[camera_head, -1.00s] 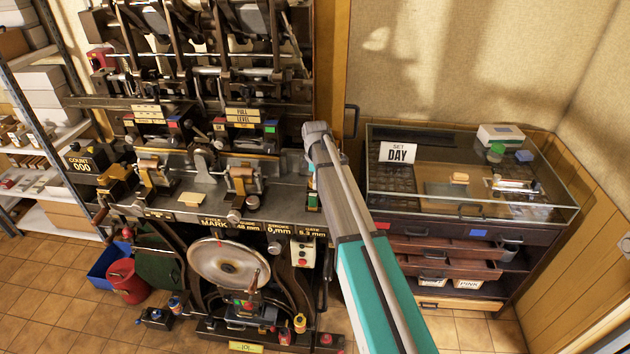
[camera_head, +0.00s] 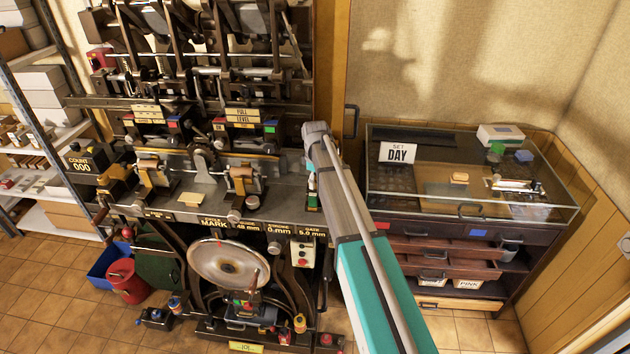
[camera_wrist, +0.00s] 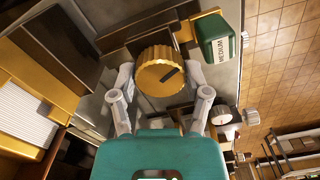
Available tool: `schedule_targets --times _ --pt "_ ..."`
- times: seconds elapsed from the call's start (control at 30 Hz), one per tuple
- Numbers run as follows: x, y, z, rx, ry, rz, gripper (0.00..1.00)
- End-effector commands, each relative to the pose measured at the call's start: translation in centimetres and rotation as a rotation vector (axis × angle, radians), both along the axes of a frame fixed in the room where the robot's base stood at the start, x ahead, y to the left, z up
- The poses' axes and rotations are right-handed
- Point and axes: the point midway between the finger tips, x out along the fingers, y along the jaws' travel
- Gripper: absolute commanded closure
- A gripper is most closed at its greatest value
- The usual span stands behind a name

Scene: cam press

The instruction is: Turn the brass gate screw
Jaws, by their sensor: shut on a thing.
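The brass gate screw (camera_wrist: 158,72) is a round knurled knob with a dark slot mark on its face, in the upper middle of the wrist view. My gripper (camera_wrist: 160,92) has one pale finger on each side of it and is shut on it. In the head view my forearm reaches to the right end of the press (camera_head: 280,200) and hides the screw and the fingers. The gate readout (camera_head: 312,232) on the press front shows about 5 mm; its small digits are hard to read.
A green block marked MEDIUM (camera_wrist: 215,38) stands close to the right of the screw. A smaller knob (camera_wrist: 221,115) is lower right. Floor (camera_head: 60,310) shows at lower left.

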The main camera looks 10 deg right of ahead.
Motion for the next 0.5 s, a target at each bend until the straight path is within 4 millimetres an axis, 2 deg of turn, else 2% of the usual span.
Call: schedule_targets --times 0.5 --pt "0.01 0.09 0.0 0.0 -0.001 -0.492 0.86"
